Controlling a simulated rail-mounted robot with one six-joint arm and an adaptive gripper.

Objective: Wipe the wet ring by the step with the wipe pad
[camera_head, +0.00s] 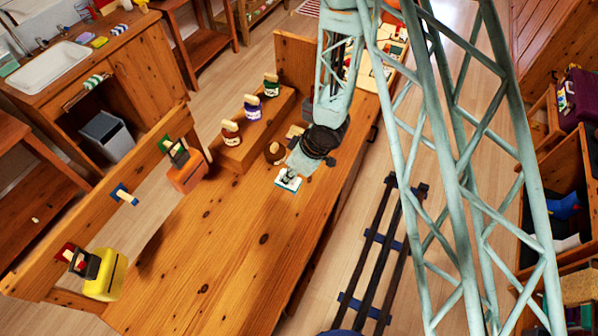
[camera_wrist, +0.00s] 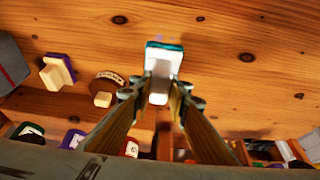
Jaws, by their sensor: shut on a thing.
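My gripper (camera_head: 296,168) is over the wooden table top and is shut on the wipe pad (camera_head: 288,180), a small white block with a teal edge. In the wrist view the pad (camera_wrist: 159,75) sits between my fingertips (camera_wrist: 163,90). I cannot tell whether it touches the wood. The wooden step (camera_head: 226,153) is just left of and behind my gripper, with a brown jar (camera_head: 230,137), a purple jar (camera_head: 252,108) and a green jar (camera_head: 271,87) on it. I cannot make out the wet ring clearly; a faint purplish mark (camera_wrist: 158,37) shows just past the pad.
Another brown jar (camera_head: 274,153) stands on the table between the step and my gripper; it shows close by in the wrist view (camera_wrist: 108,86). A purple and cream item (camera_wrist: 57,72) lies beyond it. The table's front (camera_head: 220,260) is clear. Orange (camera_head: 187,176) and yellow (camera_head: 105,277) holders line the left.

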